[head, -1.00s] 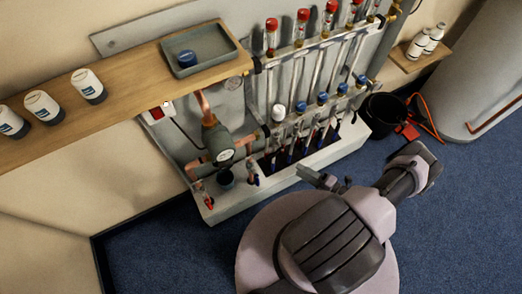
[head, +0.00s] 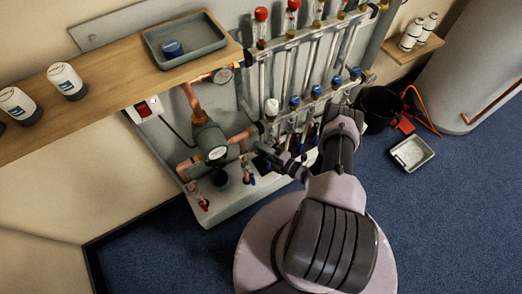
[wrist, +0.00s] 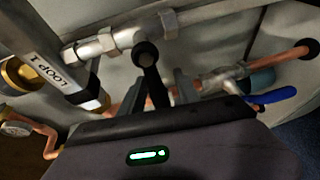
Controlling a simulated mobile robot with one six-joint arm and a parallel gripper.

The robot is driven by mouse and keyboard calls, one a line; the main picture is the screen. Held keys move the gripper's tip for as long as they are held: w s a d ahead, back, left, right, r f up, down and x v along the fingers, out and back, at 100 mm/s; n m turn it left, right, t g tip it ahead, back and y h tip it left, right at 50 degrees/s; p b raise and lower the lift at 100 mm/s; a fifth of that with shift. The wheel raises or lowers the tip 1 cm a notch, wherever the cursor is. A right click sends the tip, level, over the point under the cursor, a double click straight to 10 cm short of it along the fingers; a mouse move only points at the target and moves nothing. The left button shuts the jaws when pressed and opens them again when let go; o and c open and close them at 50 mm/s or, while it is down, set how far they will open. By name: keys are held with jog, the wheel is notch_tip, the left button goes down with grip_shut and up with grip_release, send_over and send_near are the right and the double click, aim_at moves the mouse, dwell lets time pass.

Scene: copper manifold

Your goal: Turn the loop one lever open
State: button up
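In the wrist view a black lever (wrist: 152,75) hangs from its round hub on a silver pipe fitting. A grey plate (wrist: 65,75) reading "LOOP 1" is just left of it. My gripper (wrist: 160,98) is there with one finger on each side of the lever. The fingers look apart, with gaps beside the lever; contact is not clear. In the head view my gripper (head: 270,158) is low at the left part of the manifold (head: 300,102), and the lever cannot be made out there.
A blue lever (wrist: 272,96) is to the right on a copper pipe. A pump (head: 210,143) stands left of my gripper. A shelf (head: 110,95) with a grey tray (head: 150,42) is above. A bucket (head: 378,107) and a floor tray (head: 411,153) are right.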

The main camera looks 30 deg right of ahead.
grip_shut()
dwell(1.4)
